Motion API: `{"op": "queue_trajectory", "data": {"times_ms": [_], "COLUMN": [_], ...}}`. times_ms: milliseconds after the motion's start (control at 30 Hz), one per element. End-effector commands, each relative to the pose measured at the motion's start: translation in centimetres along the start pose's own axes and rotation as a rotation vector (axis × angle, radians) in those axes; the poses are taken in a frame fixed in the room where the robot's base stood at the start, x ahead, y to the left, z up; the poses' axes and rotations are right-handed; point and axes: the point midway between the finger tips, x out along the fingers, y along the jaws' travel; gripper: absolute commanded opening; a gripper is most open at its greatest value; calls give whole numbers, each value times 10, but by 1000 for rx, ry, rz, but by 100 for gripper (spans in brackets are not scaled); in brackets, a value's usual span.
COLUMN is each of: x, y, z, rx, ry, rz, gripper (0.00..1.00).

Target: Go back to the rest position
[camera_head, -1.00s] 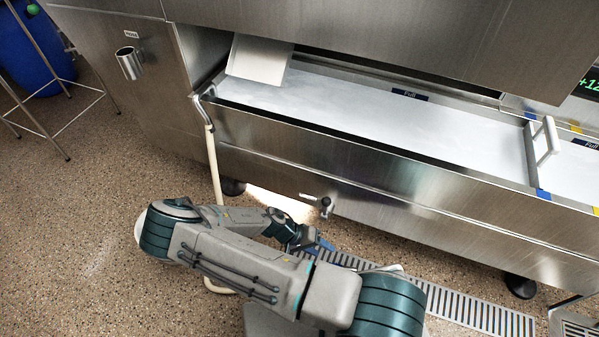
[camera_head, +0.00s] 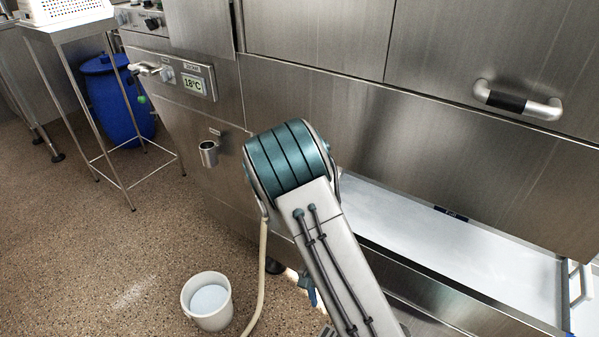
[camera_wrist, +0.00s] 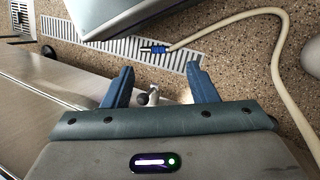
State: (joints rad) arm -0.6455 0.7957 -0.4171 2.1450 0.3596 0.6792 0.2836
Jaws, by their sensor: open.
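My gripper (camera_wrist: 160,90) shows in the wrist view with its two blue fingers spread apart and nothing between them. Behind the fingers are a floor drain grate (camera_wrist: 110,42), a hose (camera_wrist: 235,20) with a blue end, and a small metal valve handle (camera_wrist: 149,97).
A white bucket (camera_head: 207,318) stands on the speckled floor, beside a pale hose (camera_head: 262,280). A water trough (camera_head: 430,235) runs along the machine. A steel stand (camera_head: 92,120) carries a white perforated basket (camera_head: 66,10). A blue barrel (camera_head: 118,105) stands behind it.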

Motion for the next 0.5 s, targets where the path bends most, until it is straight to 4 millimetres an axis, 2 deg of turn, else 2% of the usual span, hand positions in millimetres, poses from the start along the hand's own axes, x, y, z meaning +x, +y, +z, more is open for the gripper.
{"op": "queue_trajectory", "data": {"times_ms": [33,267,500], "x": [-36,-139,-238], "y": [8,40,84], "z": [8,35,67], "rx": [-11,-77,-147], "ry": [4,37,118], "rz": [-41,-174,-280], "gripper": [53,53,53]}}
